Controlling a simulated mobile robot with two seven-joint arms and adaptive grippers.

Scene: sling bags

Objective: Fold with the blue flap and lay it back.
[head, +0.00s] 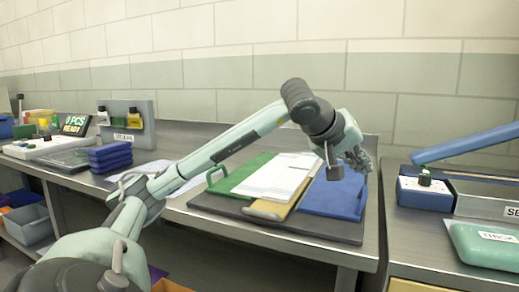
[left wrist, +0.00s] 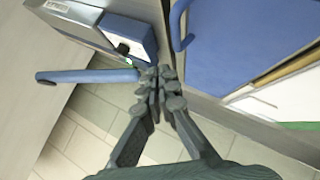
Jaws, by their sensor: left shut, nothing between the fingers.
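The blue flap (head: 335,198) lies flat and spread out at the right side of the dark mat (head: 235,209). It also shows in the left wrist view (left wrist: 225,45), with a blue loop handle (left wrist: 174,25) on its edge. Beside it lie white sheets (head: 272,178) on a tan board (head: 262,211), and a green flap (head: 232,181) with its own loop at the left. My left gripper (head: 362,163) is shut and empty, above and near the blue flap's far right side. The flap's handle is hidden in the head view. My right gripper is not in view.
Right of a gap between benches stands a device with a long blue lever (head: 470,144) and a pale green packet (head: 485,245). Stacked blue trays (head: 110,157) stand on the left of the bench. A wall runs behind.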

